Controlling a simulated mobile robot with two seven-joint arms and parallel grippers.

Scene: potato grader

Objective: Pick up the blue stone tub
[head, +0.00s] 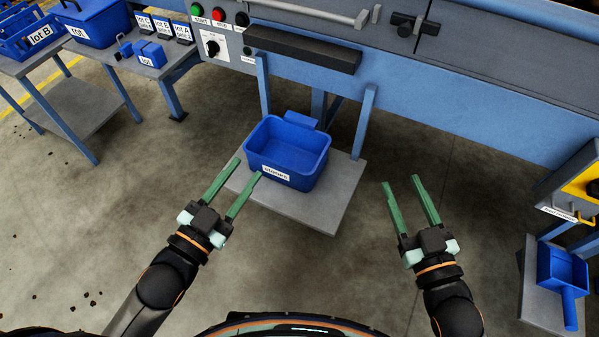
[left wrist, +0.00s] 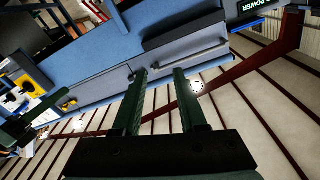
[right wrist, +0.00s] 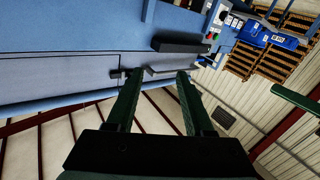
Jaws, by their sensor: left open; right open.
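The blue stone tub (head: 287,154) is an open, empty-looking rectangular tub with a white label on its front. It stands upright on a low grey shelf (head: 316,205) in the middle of the head view. My left gripper (head: 249,168) is open and empty, in front of the tub's left side in the picture; I cannot tell its height above the shelf. It also shows in the left wrist view (left wrist: 165,72). My right gripper (head: 401,181) is open and empty, to the right of the tub and apart from it. It also shows in the right wrist view (right wrist: 157,75). Neither wrist view shows the tub.
The blue grader frame (head: 480,119) with a dark ledge (head: 301,48) stands behind the tub. A bench at upper left holds blue lot bins (head: 97,20). A blue scoop-like container (head: 562,270) sits on a stand at lower right. Concrete floor is clear around the shelf.

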